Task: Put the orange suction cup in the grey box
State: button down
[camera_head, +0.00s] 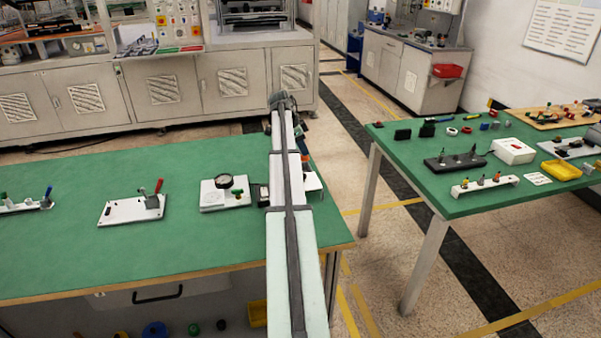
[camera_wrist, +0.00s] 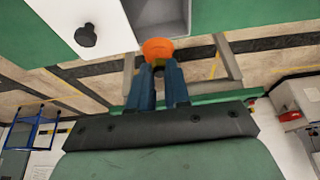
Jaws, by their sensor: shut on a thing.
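My gripper (camera_wrist: 160,62) shows in the wrist view with its blue fingers shut on the orange suction cup (camera_wrist: 157,47). The cup is at the fingertips, and its far edge overlaps the near edge of the grey box (camera_wrist: 172,29) in the picture. I cannot tell how high the cup is above the box. The box is open and looks empty where I can see inside; its far part is cut off by the top of the picture.
A white board (camera_wrist: 62,14) with a black knob (camera_wrist: 86,36) adjoins the box. On the green table (camera_head: 75,240) a dial gauge fixture (camera_head: 225,194) stands left of my arm. A second green table (camera_head: 420,190) with many parts stands at right, across a floor gap.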

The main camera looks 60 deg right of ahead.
notch_tip(320, 180, down, 9)
jog(key=shift+r, duration=0.1)
jog(key=c, duration=1.3)
grip_release()
jog(key=v, duration=1.2)
